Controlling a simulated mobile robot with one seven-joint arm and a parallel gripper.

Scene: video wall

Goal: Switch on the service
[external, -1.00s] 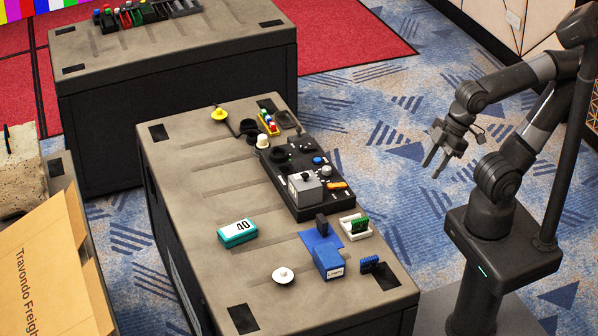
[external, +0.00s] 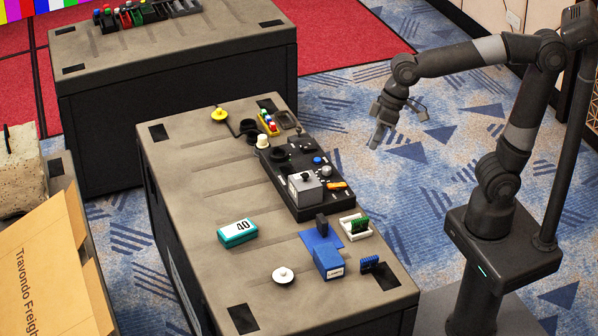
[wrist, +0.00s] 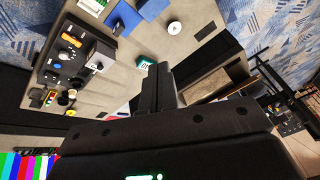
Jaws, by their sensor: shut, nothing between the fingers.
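A black control panel (external: 307,183) lies along the right side of the grey case top (external: 190,190). It carries a grey box with a knob (external: 304,187), a blue button (external: 317,161), an orange switch (external: 337,185) and black round parts. The panel also shows in the wrist view (wrist: 58,72) at the upper left. Which control is the service switch cannot be told. My gripper (external: 376,138) is shut and empty, in the air right of the case and beyond its edge, apart from the panel. Its fingers show in the wrist view (wrist: 158,88).
Around the panel are a yellow knob (external: 220,115), a teal box marked 40 (external: 237,233), a white round knob (external: 283,275), a blue box (external: 328,262) and a white tray (external: 355,227). Another case (external: 170,45) stands behind. A cardboard box (external: 45,260) is at left.

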